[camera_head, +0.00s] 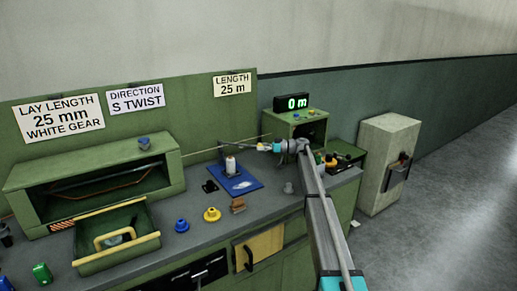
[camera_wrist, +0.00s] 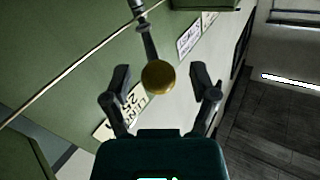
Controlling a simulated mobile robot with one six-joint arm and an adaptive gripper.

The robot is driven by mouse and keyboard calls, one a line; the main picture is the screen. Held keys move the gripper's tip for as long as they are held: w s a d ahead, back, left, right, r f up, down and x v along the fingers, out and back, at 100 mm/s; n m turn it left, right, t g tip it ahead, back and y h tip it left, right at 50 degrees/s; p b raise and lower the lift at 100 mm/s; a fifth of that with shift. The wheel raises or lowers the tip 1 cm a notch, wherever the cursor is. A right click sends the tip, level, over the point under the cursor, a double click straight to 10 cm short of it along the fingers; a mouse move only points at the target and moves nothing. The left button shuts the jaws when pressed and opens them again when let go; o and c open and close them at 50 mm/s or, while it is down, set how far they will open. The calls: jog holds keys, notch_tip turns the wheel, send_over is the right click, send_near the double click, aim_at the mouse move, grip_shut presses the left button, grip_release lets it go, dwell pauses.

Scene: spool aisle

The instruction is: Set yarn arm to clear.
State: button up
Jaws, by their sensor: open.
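A dark lever with a round brass-coloured knob (camera_wrist: 158,76), which looks like the yarn arm, enters the wrist view from the top. The knob sits between the two fingers of my gripper (camera_wrist: 160,82), with a gap on each side. The fingers are open and do not touch it; how deep it lies between them I cannot tell. In the head view my gripper (camera_head: 263,147) is small, pointing left above the bench, left of the counter box. No clear or engaged mark is legible.
A thin pale strand (camera_wrist: 62,75) runs left of the lever. The green counter box (camera_head: 311,128) carries a display (camera_head: 291,102) reading 0 m. A blue tray (camera_head: 240,187) with a white spool, a yellow gear (camera_head: 212,215) and an open drawer (camera_head: 150,242) lie left of my arm.

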jog(key=shift+d, duration=0.2)
jog(key=d, duration=0.7)
jog(key=shift+s+d, duration=0.35)
jog(key=shift+s, duration=0.05)
